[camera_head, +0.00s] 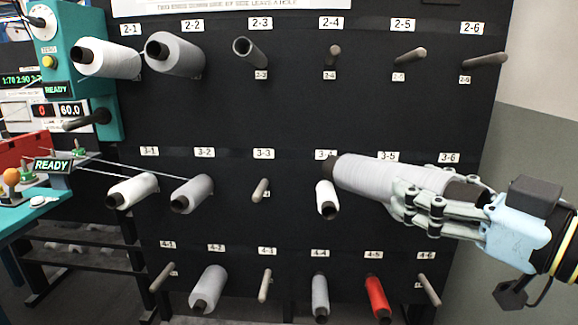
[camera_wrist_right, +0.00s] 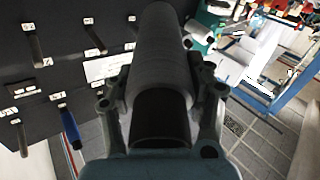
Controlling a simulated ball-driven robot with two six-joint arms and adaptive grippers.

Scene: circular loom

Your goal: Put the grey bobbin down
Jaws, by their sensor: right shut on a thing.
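My right gripper (camera_head: 410,203) is shut on the grey bobbin (camera_head: 375,178), gripping it near its right end. The bobbin lies roughly level in front of the black peg board, across the 3-4 and 3-5 positions, and hides the peg at 3-5. Its dark core end shows at the left. In the right wrist view the grey bobbin (camera_wrist_right: 165,50) points away between the fingers of my gripper (camera_wrist_right: 160,85), with its dark core near the palm. My left gripper is not in view.
The black peg board (camera_head: 300,115) holds other bobbins, including a white one (camera_head: 327,198) just below the held one and a red one (camera_head: 377,297). Pegs 2-4 (camera_head: 333,55), 2-5, 2-6, 3-3 (camera_head: 260,190), 4-1, 4-3 and 4-6 are bare. A teal machine (camera_head: 90,60) stands left.

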